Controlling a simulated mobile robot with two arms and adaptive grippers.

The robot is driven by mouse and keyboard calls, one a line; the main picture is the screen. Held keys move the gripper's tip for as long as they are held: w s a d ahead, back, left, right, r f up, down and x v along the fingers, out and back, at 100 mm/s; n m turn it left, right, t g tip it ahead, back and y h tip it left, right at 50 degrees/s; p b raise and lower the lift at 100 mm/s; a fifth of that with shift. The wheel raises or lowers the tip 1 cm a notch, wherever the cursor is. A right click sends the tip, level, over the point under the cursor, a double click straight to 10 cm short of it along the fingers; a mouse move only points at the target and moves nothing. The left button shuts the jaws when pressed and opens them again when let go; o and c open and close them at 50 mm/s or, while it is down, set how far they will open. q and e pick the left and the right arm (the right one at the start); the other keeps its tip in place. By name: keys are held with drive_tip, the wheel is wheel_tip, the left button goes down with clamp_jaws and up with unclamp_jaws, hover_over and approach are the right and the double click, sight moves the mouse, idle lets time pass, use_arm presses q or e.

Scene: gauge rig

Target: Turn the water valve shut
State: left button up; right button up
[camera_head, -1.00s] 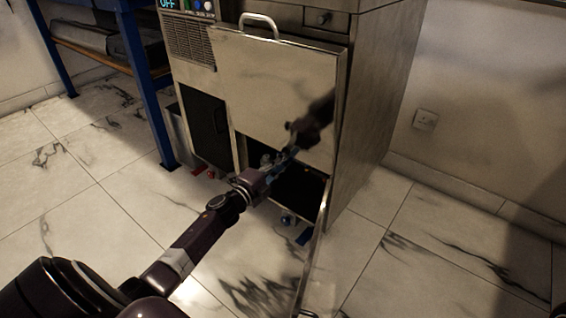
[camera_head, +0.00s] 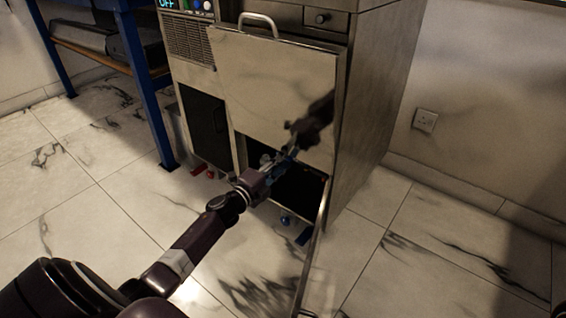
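My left gripper (camera_head: 277,165) reaches into the low opening (camera_head: 302,186) at the front of the steel rig (camera_head: 364,120). Its fingers are small and dark against the opening, so I cannot tell whether they are open or shut. Small blue parts show at the fingertips. A blue knob (camera_head: 285,220) and a blue lever (camera_head: 303,238) sit low below the opening, to the right of the gripper. Red handles (camera_head: 199,169) show low on the left. I cannot tell which of these is the water valve. My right gripper is not in view.
A shiny panel with a handle (camera_head: 258,18) covers the rig's upper front and mirrors my arm. A thin open door edge (camera_head: 313,255) stands right of my arm. A blue-legged bench (camera_head: 146,85) is at the left. The tiled floor is clear on both sides.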

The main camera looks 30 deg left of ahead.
use_arm(q)
drive_tip(key=s+a, duration=0.1)
drive_tip(key=s, duration=1.1)
idle(0.5)
